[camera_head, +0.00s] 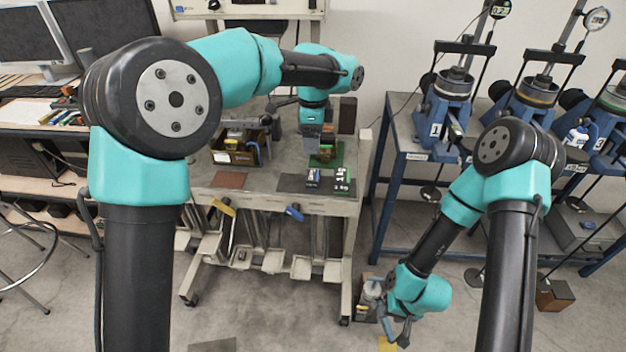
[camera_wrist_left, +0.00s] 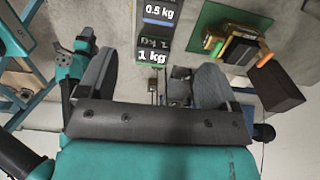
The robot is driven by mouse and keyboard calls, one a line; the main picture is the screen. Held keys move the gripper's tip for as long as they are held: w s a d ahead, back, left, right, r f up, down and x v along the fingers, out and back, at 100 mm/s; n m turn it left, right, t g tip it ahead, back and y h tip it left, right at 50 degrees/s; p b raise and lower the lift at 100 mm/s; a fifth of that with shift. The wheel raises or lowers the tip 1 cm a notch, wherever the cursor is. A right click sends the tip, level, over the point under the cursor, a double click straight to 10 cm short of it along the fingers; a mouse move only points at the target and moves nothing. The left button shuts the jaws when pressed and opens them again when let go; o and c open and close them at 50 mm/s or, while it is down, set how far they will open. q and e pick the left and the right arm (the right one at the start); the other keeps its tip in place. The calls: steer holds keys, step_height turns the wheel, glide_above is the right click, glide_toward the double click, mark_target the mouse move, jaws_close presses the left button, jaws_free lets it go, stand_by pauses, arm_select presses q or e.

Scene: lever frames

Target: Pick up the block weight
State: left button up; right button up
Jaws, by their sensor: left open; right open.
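Dark block weights stand on the table; one labelled 1 kg (camera_wrist_left: 152,57) and one labelled 0.5 kg (camera_wrist_left: 159,14) show in the left wrist view. In the head view, small dark blocks with white markings (camera_head: 342,180) sit near the table's front right edge. My left gripper (camera_head: 312,146) points down above the table, behind these blocks. In the left wrist view its two fingers (camera_wrist_left: 153,68) are spread with the 1 kg label between them in the picture; no contact shows. My right gripper (camera_head: 398,332) hangs low near the floor, open, away from the weights.
A green plate with a brass-coloured device (camera_wrist_left: 238,45) lies beside the weights. A dark upright block (camera_head: 347,115) stands behind, and an open box of parts (camera_head: 235,150) stands to the left. A blue-framed bench with test machines (camera_head: 445,100) stands to the right.

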mark_target(313, 175)
arm_select(q)
step_height(313, 175, down, 9)
steer(key=shift+f, duration=0.1)
stand_by(0.4)
steer(key=shift+f, duration=2.6)
steer(key=c, duration=1.3)
